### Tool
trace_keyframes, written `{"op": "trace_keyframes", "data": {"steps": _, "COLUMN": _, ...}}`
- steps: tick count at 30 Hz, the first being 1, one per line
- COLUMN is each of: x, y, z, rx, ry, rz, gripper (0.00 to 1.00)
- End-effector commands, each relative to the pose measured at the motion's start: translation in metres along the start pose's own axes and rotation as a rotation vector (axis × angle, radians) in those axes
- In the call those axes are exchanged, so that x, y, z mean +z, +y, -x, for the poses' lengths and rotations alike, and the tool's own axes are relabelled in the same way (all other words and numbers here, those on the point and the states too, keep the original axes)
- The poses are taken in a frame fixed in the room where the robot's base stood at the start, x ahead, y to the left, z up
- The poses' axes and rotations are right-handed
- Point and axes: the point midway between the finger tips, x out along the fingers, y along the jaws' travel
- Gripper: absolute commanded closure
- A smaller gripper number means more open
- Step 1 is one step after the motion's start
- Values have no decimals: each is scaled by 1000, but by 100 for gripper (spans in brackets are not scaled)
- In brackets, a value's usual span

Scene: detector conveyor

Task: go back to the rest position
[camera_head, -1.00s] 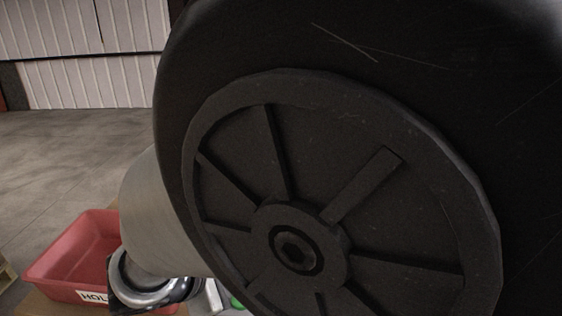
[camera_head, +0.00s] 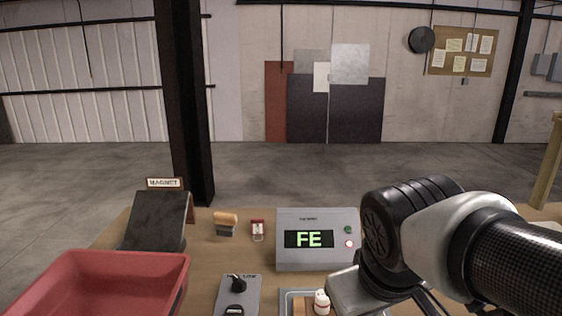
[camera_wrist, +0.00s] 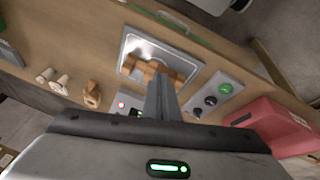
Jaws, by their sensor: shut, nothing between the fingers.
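My gripper (camera_wrist: 160,98) shows in the wrist view, its two fingers together with nothing between them. It hangs above the wooden workbench, and in the picture its fingers overlap the near edge of a metal tray (camera_wrist: 131,45) holding wooden blocks (camera_wrist: 158,71). I cannot tell its height above the tray. In the head view my arm reaches in from the right, bent over the bench, and my fingers are hidden there.
A grey detector box (camera_head: 318,259) reads "FE" with a red light lit. A red bin (camera_head: 120,262) stands at left, near a dark ramp (camera_head: 155,222) signed "MAGNET". A grey control panel (camera_head: 238,293) lies in front. Small parts sit behind.

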Motion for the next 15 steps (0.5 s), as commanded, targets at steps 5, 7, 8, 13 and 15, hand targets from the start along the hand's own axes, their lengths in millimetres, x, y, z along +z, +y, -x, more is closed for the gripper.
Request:
{"op": "trace_keyframes", "data": {"steps": 5, "x": 14, "y": 10, "z": 20, "rx": -32, "ry": 84, "rz": -229, "gripper": 100}}
{"op": "trace_keyframes", "data": {"steps": 7, "x": 18, "y": 12, "z": 26, "rx": -44, "ry": 117, "rz": -309, "gripper": 100}}
{"op": "trace_keyframes", "data": {"steps": 8, "x": 12, "y": 14, "z": 39, "rx": -47, "ry": 114, "rz": -305, "gripper": 100}}
{"op": "trace_keyframes", "data": {"steps": 13, "x": -1, "y": 18, "z": 69, "rx": -47, "ry": 108, "rz": -293, "gripper": 100}}
{"op": "trace_keyframes", "data": {"steps": 15, "x": -6, "y": 21, "z": 83, "rx": -47, "ry": 108, "rz": -292, "gripper": 100}}
